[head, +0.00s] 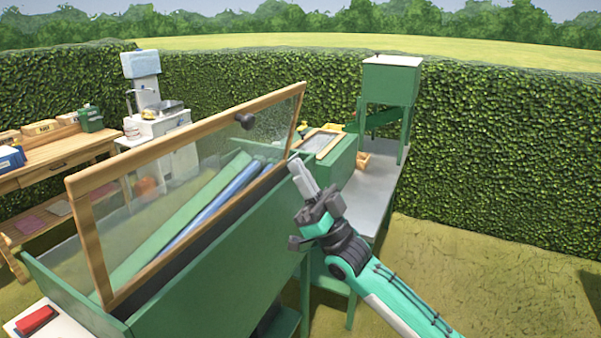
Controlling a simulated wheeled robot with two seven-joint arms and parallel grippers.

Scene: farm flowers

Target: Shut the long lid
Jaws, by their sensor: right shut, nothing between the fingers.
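The long lid (182,147) is a clear pane in a wooden frame with a dark round knob (245,121). It stands tilted up, open, over a long green box (215,277). Inside the box I see a green strip and a blue tube (214,205), partly behind the pane. My right gripper (297,172) is shut and empty. It is near the lid's right end, over the box's far right corner; I cannot tell whether it touches the frame. My left gripper is not in view.
Behind the box stand a smaller green box with a framed lid (322,143) and a green hopper (391,80) on a grey table (374,190). A wooden bench (60,160) is at left. A red object (35,319) lies at front left. Grass at right is clear.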

